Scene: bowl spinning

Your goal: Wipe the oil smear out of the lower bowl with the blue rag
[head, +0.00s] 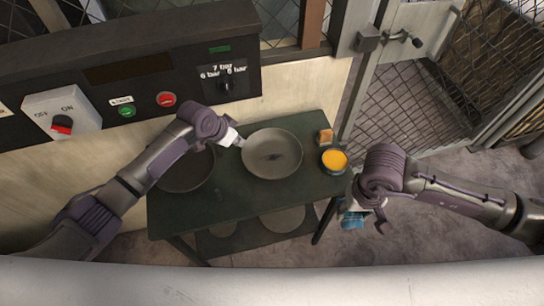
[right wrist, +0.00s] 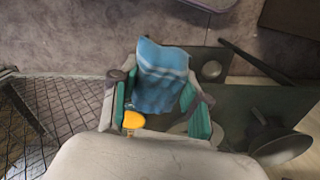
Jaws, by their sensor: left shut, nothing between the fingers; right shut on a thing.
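A wide grey bowl (head: 286,166) sits on the dark green table with a dark smear (head: 271,156) near its middle. A darker bowl (head: 183,178) is to its left, partly hidden by my left arm. I cannot tell which one is the lower bowl. My left gripper (head: 237,139) is shut and empty at the grey bowl's upper left rim; contact is unclear. My right gripper (head: 368,213) is shut on the blue rag (head: 351,220), right of the table and away from the bowls. The rag (right wrist: 163,75) hangs between its fingers in the right wrist view.
A round container with yellow contents (head: 334,160) and an orange block (head: 325,137) are at the right end of the table (head: 230,192). A control panel with a switch box (head: 62,112) stands behind. A mesh gate (head: 405,110) is at the right. Round items lie on the lower shelf.

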